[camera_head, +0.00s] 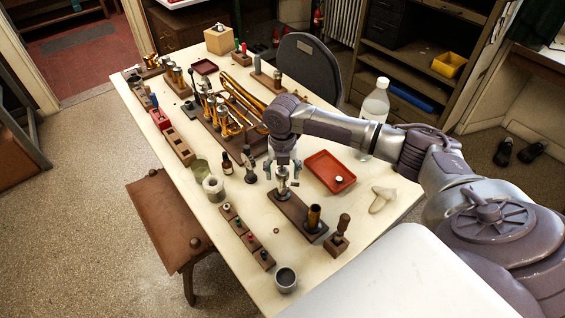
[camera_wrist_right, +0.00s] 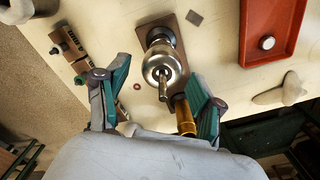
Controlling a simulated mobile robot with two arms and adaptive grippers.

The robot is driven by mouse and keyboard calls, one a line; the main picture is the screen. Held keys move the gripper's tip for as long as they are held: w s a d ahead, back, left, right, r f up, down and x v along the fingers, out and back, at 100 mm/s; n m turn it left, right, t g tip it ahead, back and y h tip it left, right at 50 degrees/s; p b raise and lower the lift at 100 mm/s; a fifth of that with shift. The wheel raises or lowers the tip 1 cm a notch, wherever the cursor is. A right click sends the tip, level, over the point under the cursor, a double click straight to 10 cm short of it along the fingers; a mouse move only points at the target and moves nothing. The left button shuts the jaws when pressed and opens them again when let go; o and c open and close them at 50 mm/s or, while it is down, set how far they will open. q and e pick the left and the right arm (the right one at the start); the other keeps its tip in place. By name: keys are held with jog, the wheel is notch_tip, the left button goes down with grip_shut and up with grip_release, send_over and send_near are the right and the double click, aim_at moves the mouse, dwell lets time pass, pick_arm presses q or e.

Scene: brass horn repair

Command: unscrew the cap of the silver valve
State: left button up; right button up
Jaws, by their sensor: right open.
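The silver valve (camera_head: 283,187) stands upright on a dark wooden block (camera_head: 290,208) near the front of the table. In the right wrist view the valve (camera_wrist_right: 163,68) shows from above, with a rounded shiny top and a thin stem; where its cap begins cannot be told. My right gripper (camera_head: 283,169) is directly above the valve, pointing down. In the wrist view its open teal fingers (camera_wrist_right: 160,103) stand at either side of the valve's stem, apart from it. A brass cylinder (camera_head: 313,217) stands on the same block. My left gripper is not in view.
A red tray (camera_head: 322,181) with a small round part (camera_head: 339,180) lies right of the valve. A wooden tool holder (camera_head: 337,244), a rack of small parts (camera_head: 246,236), a grey cup (camera_head: 286,279), a white cloth (camera_head: 382,198) and a bottle (camera_head: 375,105) stand around.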

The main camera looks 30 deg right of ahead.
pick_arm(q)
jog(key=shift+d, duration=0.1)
pick_arm(e)
jog(key=shift+f, duration=0.1)
jog(key=c, duration=0.4)
grip_shut()
jog(key=n+p, duration=0.1)
jog(key=n, duration=0.2)
jog(key=shift+d+n, duration=0.1)
jog(key=shift+n, duration=0.2)
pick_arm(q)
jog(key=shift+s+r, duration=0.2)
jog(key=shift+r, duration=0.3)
pick_arm(e)
jog(key=shift+n, duration=0.8)
jog(key=n, duration=0.2)
jog(key=shift+d+n, duration=0.2)
jog(key=shift+n, duration=0.1)
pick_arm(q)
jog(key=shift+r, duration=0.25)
pick_arm(e)
jog(key=n, duration=0.2)
jog(key=shift+n, duration=0.3)
